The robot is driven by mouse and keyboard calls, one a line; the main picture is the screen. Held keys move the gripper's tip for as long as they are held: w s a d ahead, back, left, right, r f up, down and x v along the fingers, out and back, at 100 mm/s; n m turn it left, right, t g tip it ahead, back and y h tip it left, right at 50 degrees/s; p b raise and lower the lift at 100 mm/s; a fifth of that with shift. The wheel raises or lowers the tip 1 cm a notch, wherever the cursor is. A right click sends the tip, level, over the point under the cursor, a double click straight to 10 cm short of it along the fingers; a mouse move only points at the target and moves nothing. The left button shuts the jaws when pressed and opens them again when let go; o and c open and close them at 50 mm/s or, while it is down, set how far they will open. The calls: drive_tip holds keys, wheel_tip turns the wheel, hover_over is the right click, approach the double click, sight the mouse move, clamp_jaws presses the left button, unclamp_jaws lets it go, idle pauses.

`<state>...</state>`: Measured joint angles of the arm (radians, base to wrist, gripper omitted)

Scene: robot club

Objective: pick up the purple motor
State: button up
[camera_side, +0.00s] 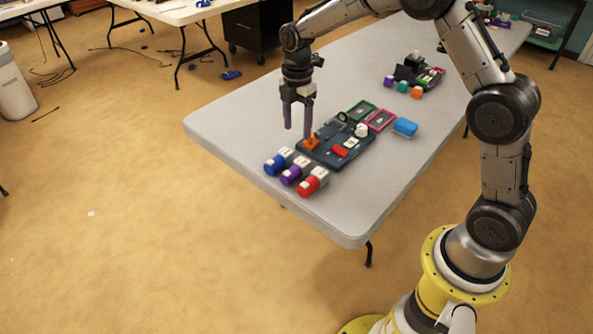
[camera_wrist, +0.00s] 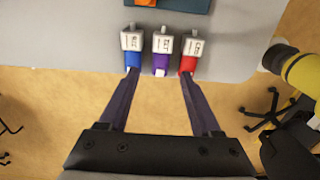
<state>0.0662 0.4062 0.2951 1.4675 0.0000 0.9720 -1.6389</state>
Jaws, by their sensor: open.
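The purple motor (camera_side: 292,173) has a purple body and a pale grey end block. It lies on the table between the blue motor (camera_side: 276,162) and the red motor (camera_side: 312,182). The wrist view shows the purple motor (camera_wrist: 161,60) in the middle of the row, with the blue motor (camera_wrist: 132,55) left and the red motor (camera_wrist: 189,58) right. My gripper (camera_side: 297,134) is open and empty, fingers pointing down, above the table near the row. In the wrist view my gripper's fingertips (camera_wrist: 160,72) appear spread on either side of the purple motor, overlapping the outer two in the picture.
A dark blue tray (camera_side: 326,158) with orange, red and white parts lies close behind the motors. Green and pink frames (camera_side: 380,120) and a blue block (camera_side: 405,127) lie beyond it. The table's front edge is close to the motors.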

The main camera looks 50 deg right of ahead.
sight(298, 164)
drive_tip(key=f, duration=1.3)
drive_tip(key=shift+s+a+f, duration=0.1)
drive_tip(key=shift+s+f, duration=0.1)
drive_tip(key=shift+f, duration=0.05)
drive_tip(key=shift+r, duration=0.1)
clamp_jaws()
